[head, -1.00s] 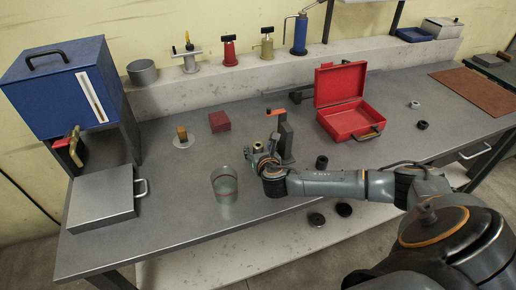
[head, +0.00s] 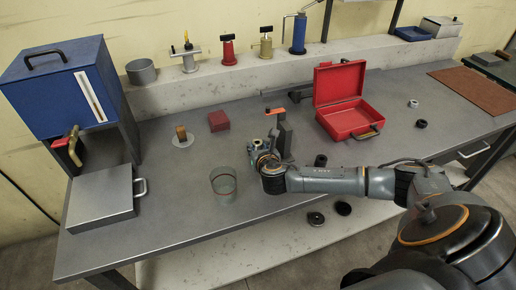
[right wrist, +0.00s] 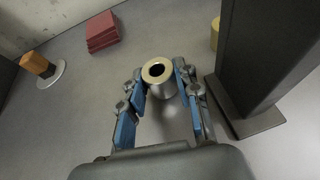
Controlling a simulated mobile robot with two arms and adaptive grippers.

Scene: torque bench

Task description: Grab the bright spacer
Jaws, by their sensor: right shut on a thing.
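A bright metal spacer (right wrist: 158,72), a short ring-topped cylinder with a dark hole, stands upright between the blue-padded fingers of my right gripper (right wrist: 160,95). The fingers are shut on its sides. In the head view, my right gripper (head: 263,154) is over the middle of the bench, left of a dark upright stand, with the spacer's light top (head: 257,142) just showing. Whether the spacer touches the bench is hard to tell. Another small light ring (head: 413,104) lies right of the red case. My left gripper is out of view.
The dark stand (head: 285,138) with an orange-red top is close on the gripper's right. The open red case (head: 349,119) is behind right. Dark rings lie nearby.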

